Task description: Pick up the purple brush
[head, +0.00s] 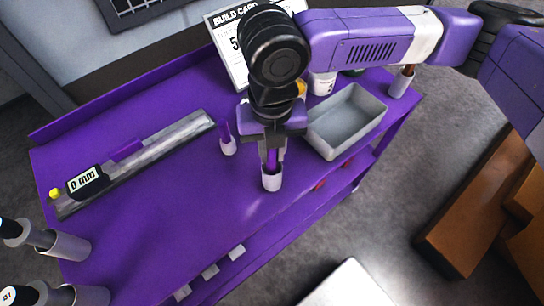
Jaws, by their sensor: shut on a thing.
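My gripper (272,152) points down over the front part of the purple bench and is shut on a slim purple brush (272,160). The brush is upright, and its lower end is inside a small white cup (271,182). My gripper hides the upper part of the brush. A second slim purple object (225,130) stands in another white cup (228,147) just to the left, apart from my gripper.
A grey tray (346,122) is close on the right. A build card (228,45) stands behind. A metal gauge (150,155) with a 0 mm display lies left. White holders (68,247) with dark-topped items stand front left. The bench middle is clear.

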